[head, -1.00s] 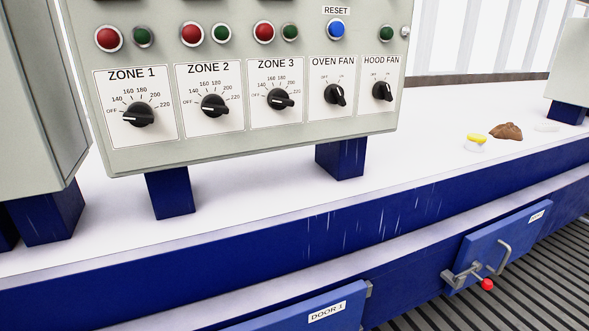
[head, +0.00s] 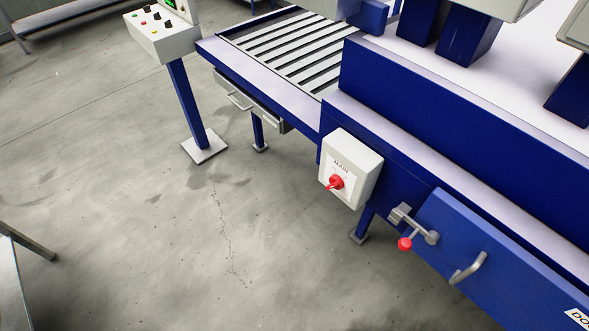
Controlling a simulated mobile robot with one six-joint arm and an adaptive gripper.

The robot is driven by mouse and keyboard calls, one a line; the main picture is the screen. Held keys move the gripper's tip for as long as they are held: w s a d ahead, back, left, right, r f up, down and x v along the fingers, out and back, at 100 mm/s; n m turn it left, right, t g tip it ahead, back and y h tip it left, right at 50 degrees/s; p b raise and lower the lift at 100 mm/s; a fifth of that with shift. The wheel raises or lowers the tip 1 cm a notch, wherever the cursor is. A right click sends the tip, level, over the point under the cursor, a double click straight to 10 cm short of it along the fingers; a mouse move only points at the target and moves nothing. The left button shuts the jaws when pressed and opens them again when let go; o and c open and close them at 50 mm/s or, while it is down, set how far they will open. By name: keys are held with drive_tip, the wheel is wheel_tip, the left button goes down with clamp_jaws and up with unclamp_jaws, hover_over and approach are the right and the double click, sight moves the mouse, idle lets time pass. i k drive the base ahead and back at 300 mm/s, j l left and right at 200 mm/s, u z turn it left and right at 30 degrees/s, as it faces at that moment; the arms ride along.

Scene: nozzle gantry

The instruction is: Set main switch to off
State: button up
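The main switch box (head: 364,172) is a pale grey box fixed to the end of the blue machine frame, near the middle of the head view. It has a white label reading MAIN and a red rotary handle (head: 336,182). The handle's exact position is too small to read. My gripper is not in the head view.
A blue door (head: 480,250) with a grey handle and a red-knobbed latch (head: 405,244) is right of the switch. A control box on a blue post (head: 188,105) stands at the left beside a slatted conveyor (head: 290,45). The concrete floor in front is clear.

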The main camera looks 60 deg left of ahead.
sight(336, 182)
drive_tip(key=u, duration=1.75)
